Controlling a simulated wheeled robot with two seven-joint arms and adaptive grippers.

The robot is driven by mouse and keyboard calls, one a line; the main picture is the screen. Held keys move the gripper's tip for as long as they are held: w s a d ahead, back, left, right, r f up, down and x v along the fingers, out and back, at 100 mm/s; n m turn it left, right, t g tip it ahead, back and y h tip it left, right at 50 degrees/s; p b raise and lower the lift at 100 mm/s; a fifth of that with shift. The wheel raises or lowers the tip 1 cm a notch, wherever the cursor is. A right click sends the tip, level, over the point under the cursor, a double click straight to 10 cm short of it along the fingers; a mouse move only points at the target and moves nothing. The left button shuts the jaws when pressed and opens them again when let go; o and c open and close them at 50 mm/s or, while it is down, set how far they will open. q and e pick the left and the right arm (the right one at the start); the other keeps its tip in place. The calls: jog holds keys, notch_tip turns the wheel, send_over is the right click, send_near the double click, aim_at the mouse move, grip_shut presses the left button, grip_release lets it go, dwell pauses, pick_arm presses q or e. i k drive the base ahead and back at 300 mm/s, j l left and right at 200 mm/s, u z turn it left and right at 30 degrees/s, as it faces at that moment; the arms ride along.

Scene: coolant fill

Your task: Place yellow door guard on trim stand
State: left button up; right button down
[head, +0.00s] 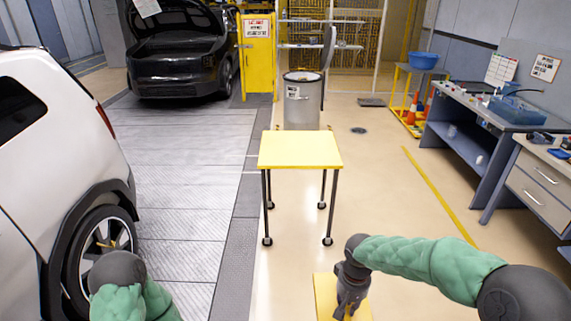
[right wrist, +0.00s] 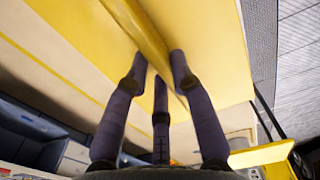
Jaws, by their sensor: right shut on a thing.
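The yellow door guard (head: 323,292) is a flat yellow panel at the bottom of the head view, partly hidden by my right gripper (head: 348,308). In the right wrist view the guard (right wrist: 90,30) fills much of the upper picture, and my right gripper's fingers (right wrist: 158,78) are closed on a raised ridge across it. The trim stand (head: 300,150) is a yellow-topped table on dark legs with casters, in the middle of the head view. Its top is bare. The guard is nearer to me than the stand and apart from it. My left gripper is out of view.
A white car (head: 50,160) stands at the left, and a black car (head: 175,50) with its hood up behind. A grey drum (head: 302,105) is behind the stand. Blue workbenches (head: 460,150) line the right. The floor around the stand is clear.

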aim_at(299, 145)
jog(key=i, duration=1.65)
jog(key=i+u, duration=0.15)
jog(key=i, duration=0.25)
jog(key=i+l+u, duration=0.15)
jog(key=i, duration=0.3)
jog(key=i+l+u, duration=0.15)
jog(key=i, duration=0.25)
jog(key=i+l+u, duration=0.15)
jog(key=i, duration=0.25)
jog(key=i+l+u, duration=0.35)
jog(key=i, duration=0.15)
